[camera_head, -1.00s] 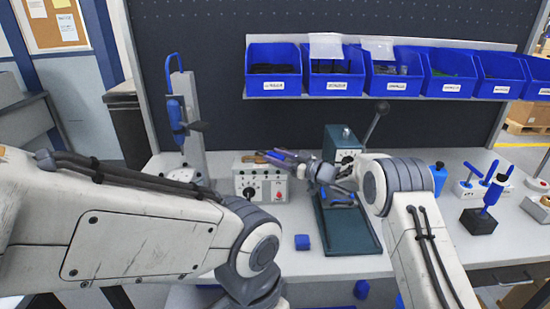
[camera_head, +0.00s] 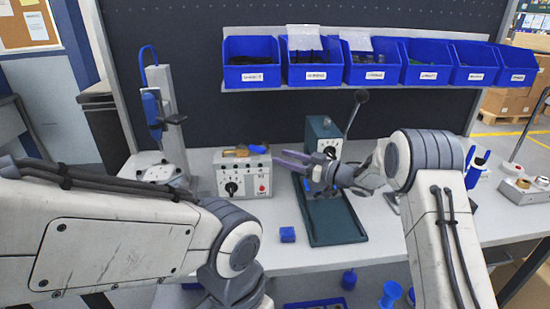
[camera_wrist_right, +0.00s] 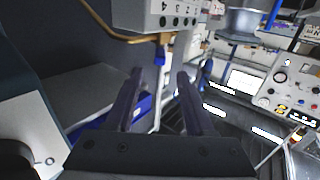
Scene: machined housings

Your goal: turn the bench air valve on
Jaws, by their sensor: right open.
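A small brass-coloured fitting with a blue handle, which looks like the air valve (camera_head: 257,149), sits on top of a grey control box (camera_head: 242,178) in the head view. The handle appears to lie low, roughly level; its exact angle is too small to tell. My right gripper (camera_head: 279,158) is open and empty, its fingers pointing left, just right of the blue handle and apparently apart from it.
A green machine with a lever (camera_head: 323,135) stands behind my right gripper. Blue bins (camera_head: 315,74) hang above.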

